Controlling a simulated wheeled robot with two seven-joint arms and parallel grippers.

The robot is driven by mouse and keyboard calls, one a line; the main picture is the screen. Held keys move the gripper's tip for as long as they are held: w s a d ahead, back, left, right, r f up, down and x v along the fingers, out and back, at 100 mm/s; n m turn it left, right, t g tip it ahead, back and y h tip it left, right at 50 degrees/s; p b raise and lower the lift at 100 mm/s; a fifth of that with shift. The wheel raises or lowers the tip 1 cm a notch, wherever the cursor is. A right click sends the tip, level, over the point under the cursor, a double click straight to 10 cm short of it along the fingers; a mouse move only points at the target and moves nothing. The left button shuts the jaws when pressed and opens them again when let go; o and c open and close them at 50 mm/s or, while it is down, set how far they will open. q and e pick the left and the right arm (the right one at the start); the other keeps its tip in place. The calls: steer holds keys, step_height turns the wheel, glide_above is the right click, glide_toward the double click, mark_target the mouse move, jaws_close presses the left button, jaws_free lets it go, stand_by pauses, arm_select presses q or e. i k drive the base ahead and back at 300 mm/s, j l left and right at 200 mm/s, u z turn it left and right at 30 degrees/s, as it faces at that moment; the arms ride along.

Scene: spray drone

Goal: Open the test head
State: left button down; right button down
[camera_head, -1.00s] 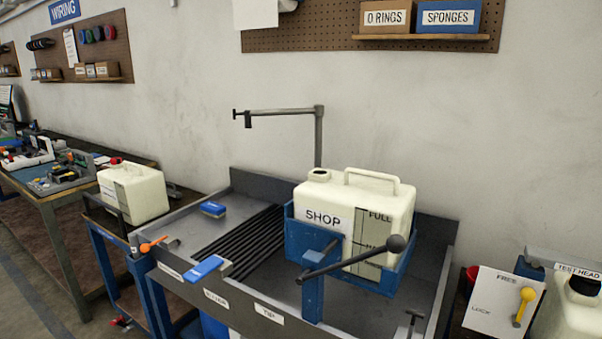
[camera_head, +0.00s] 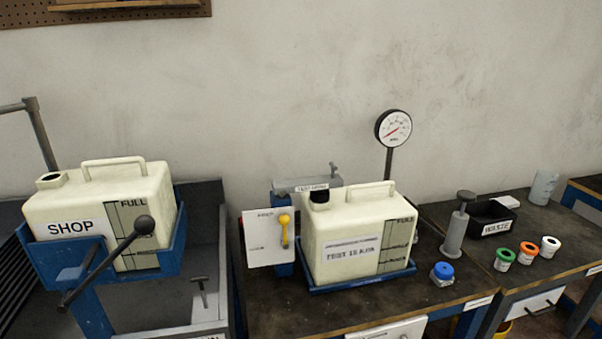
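The test head (camera_head: 306,186) is a grey bar with a small white label, on a blue post at the back left of the test bench. Its dark end sits over the black neck (camera_head: 319,196) of a cream tank (camera_head: 360,240) that stands in a blue tray. Left of the tank is a white panel (camera_head: 262,250) with a yellow-knobbed lever (camera_head: 284,222); the knob is at the upper part of the panel. The panel's print is too small to read surely. Neither of my grippers shows in this view.
A round gauge (camera_head: 393,128) stands on a post behind the tank. A blue-capped jar (camera_head: 442,272), a grey pump (camera_head: 457,228) and a black bin (camera_head: 491,220) are to the right.

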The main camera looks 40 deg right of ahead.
mark_target(322, 183)
steer(key=z, duration=1.25)
